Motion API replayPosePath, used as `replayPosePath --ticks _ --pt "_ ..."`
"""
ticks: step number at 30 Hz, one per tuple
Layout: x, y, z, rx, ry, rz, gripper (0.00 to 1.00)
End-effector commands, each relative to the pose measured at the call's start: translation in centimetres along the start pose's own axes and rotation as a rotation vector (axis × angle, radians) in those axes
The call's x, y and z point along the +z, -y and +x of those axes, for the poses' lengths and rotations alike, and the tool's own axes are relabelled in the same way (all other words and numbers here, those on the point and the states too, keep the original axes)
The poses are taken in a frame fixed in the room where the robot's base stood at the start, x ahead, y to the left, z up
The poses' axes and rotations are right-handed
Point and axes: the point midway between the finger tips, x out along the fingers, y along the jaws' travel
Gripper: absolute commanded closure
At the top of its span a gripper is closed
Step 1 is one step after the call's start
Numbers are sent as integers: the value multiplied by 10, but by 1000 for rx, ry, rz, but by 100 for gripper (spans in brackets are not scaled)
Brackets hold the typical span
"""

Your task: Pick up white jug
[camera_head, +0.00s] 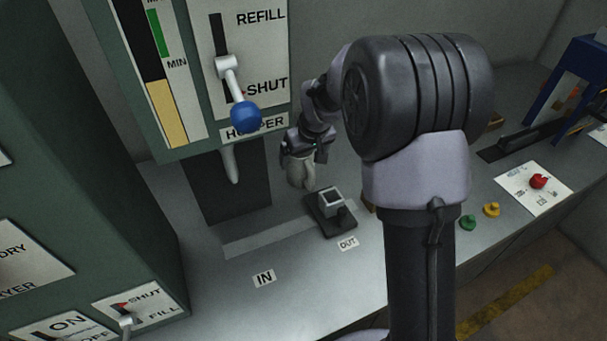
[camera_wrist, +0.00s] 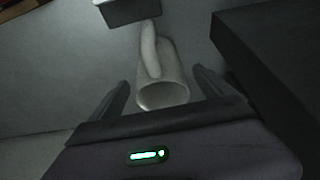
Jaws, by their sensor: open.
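The white jug (camera_head: 299,171) stands on the grey bench below the hopper panel, partly hidden by my gripper in the head view. In the wrist view the jug (camera_wrist: 164,92) shows its round open mouth towards me, with its handle on the far side. My gripper (camera_head: 301,148) is at the jug's upper part. In the wrist view my gripper (camera_wrist: 165,90) is open, with one finger on each side of the jug and a visible gap on both sides.
A small dark device with a square top (camera_head: 332,205) stands close to the jug, near the OUT label (camera_head: 348,243). A hopper lever with a blue knob (camera_head: 246,116) hangs above left. Bench around the IN label (camera_head: 264,278) is clear.

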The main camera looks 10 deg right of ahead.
Motion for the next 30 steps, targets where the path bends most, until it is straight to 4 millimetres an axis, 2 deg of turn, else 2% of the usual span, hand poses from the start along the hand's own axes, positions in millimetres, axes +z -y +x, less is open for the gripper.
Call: replayPosePath --ticks 1,4,11,21,27,30 --pt "2 -1 16 0 2 0 8" --pt "1 -2 35 -1 3 0 8" --pt "-1 -2 35 0 1 1 10" --pt "-1 -2 35 0 1 0 77" --pt "-1 -2 34 0 1 0 77" --pt "-9 -2 18 1 -2 -1 77"
